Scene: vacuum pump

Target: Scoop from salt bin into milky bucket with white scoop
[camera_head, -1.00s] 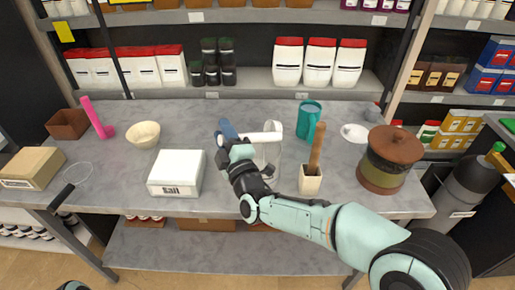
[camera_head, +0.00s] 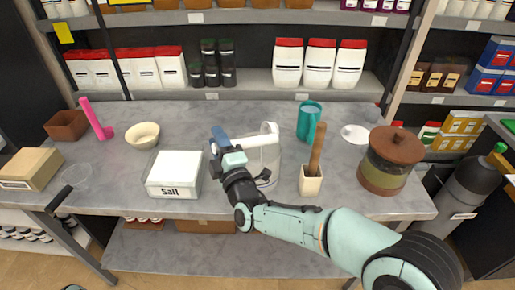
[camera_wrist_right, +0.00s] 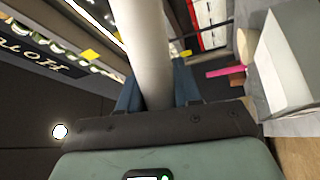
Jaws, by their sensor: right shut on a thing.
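The salt bin (camera_head: 172,192) is a clear box filled with white, labelled "Salt", on the table left of my right gripper (camera_head: 221,139). It also shows at the right of the right wrist view (camera_wrist_right: 288,60). My right gripper is shut on the white scoop (camera_head: 257,141); its thick white shaft runs up between the blue fingers in the right wrist view (camera_wrist_right: 150,55). The scoop's far end is hard to make out. The milky bucket (camera_head: 268,160) stands behind my right wrist, partly hidden. The scoop overlaps its upper part; I cannot tell whether they touch.
A square holder (camera_head: 311,182) with a wooden handle, a teal mug (camera_head: 308,121) and a brown lidded jar (camera_head: 391,160) stand to the right. A cream bowl (camera_head: 143,134), pink tool (camera_head: 96,118) and cardboard box (camera_head: 30,168) are left.

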